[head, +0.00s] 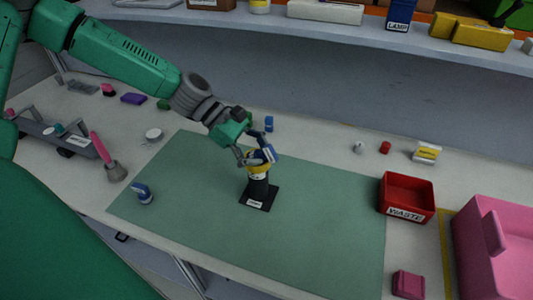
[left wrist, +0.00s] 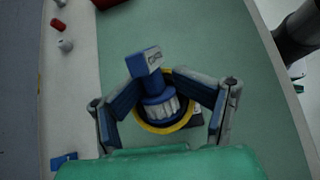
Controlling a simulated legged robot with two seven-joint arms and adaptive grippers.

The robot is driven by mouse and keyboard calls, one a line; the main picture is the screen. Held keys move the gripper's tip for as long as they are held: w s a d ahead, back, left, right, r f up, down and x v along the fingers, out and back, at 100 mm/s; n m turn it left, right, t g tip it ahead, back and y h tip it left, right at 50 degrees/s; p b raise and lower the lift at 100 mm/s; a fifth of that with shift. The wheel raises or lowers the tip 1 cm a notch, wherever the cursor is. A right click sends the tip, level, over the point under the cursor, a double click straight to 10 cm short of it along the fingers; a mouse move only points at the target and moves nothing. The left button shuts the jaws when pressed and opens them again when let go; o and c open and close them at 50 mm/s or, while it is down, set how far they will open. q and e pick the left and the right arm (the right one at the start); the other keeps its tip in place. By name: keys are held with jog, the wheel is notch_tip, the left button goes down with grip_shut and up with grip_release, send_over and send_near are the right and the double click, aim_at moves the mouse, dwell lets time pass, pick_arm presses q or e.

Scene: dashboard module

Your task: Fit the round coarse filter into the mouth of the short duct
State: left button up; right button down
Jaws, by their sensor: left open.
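The short black duct (head: 258,188) stands upright on a dark labelled base plate on the green mat. Its yellow rim (left wrist: 143,122) rings the mouth in the left wrist view. A round filter with white pleats (left wrist: 165,108) and a blue body with a labelled blue tab (left wrist: 146,62) shows inside that ring. How deep it sits, and whether it is seated, I cannot tell. My left gripper (head: 255,156) is right above the duct. In the left wrist view its blue-padded fingers (left wrist: 157,82) are open, one on each side of the filter. My right gripper is out of view.
The green mat (head: 320,220) is mostly clear. A blue-and-white object (head: 142,194) stands at its left. A red waste bin (head: 407,197) and a pink bin (head: 500,250) stand right. Several small items lie along the back. A shelf (head: 300,30) runs above the table.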

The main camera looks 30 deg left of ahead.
pick_arm(q)
jog(key=shift+s+a+f, duration=0.25)
jog(key=shift+a+f, duration=0.15)
jog(key=shift+f, duration=0.2)
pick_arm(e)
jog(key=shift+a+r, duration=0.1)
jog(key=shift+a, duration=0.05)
pick_arm(q)
jog(key=shift+r, duration=0.15)
jog(key=v, duration=1.2)
jog(key=shift+w+d+r, duration=0.15)
jog(key=shift+d+r, duration=0.15)
jog(key=shift+r, duration=0.1)
jog(key=shift+a, duration=0.15)
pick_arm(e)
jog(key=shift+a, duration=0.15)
pick_arm(q)
jog(key=shift+f, duration=0.15)
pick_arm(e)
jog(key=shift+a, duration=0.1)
